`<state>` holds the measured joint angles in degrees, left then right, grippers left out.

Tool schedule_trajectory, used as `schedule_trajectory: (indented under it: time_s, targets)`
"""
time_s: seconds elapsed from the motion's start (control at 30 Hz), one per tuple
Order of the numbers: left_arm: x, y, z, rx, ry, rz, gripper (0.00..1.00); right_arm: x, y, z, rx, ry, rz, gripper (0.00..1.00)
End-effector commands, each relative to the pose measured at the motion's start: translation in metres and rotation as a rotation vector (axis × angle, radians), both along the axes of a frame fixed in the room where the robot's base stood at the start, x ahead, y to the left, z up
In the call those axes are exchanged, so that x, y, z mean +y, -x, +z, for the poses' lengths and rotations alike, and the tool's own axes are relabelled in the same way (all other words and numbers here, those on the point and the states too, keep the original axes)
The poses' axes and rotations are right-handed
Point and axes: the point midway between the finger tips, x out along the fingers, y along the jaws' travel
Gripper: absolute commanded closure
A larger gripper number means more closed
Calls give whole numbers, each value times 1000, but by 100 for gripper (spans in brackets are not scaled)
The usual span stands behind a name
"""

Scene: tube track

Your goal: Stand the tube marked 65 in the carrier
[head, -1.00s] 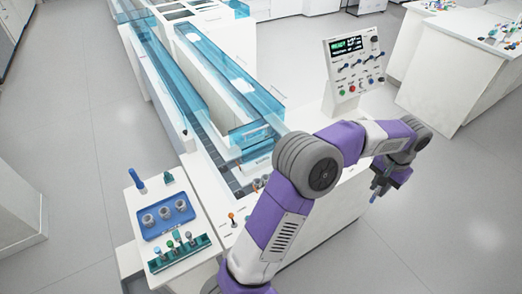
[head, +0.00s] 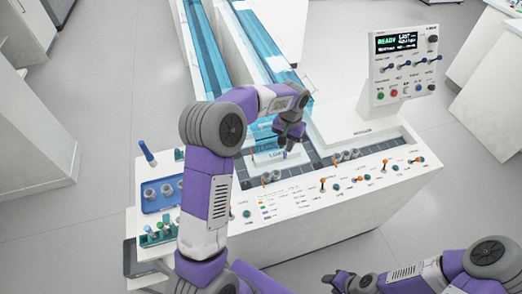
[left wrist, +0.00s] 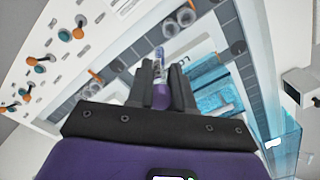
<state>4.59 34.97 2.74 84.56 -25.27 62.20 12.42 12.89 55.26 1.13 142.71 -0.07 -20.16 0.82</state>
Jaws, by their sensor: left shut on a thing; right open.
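My left gripper (head: 290,136) is shut on a tube (head: 285,154) and holds it over the track at the front of the machine. In the left wrist view the left gripper (left wrist: 161,72) has the clear tube (left wrist: 159,54) between its fingers, with a purple part near the grip. I cannot read its marking. Grey round carriers (head: 271,177) sit at the track, with another pair (head: 345,156) further right. Carriers also show in the left wrist view (left wrist: 179,21), beyond the tube and apart from it. My right gripper (head: 340,281) is open and low at the bottom.
A blue tray (head: 152,207) with grey carriers and a green rack (head: 154,238) stand at the left, partly behind my arm. Orange and green knobs (head: 323,183) line the front panel. A control panel (head: 404,65) stands at the right. Clear blue covers (head: 205,50) run along the back.

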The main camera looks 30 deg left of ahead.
Motion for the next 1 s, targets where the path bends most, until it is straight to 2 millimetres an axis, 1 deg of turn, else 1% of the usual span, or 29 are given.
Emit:
schedule_trajectory:
  time_s: [0.03, 0.1, 0.2, 0.3, 0.57, 0.8, 1.0]
  targets:
    - [16, 9, -15, 7, 2, 14, 96, 0, 0, 2, 0, 0, 0, 57]
    - [32, 18, -31, 5, 3, 24, 96, 0, 0, 3, 0, 0, 0, 57]
    - [48, 29, -47, 1, 7, 33, 96, 0, 0, 4, 0, 0, 0, 57]
    - [55, 34, -56, -2, 9, 35, 96, 0, 0, 4, 0, 0, 0, 57]
    - [56, 35, -70, -3, 9, 35, 96, 0, 0, -5, 0, 0, 0, 57]
    - [56, 35, -91, -2, 10, 36, 96, 0, 0, -21, 0, 0, 0, 57]
    - [56, 35, -103, -2, 9, 35, 96, 0, 0, -30, 0, 0, 0, 57]
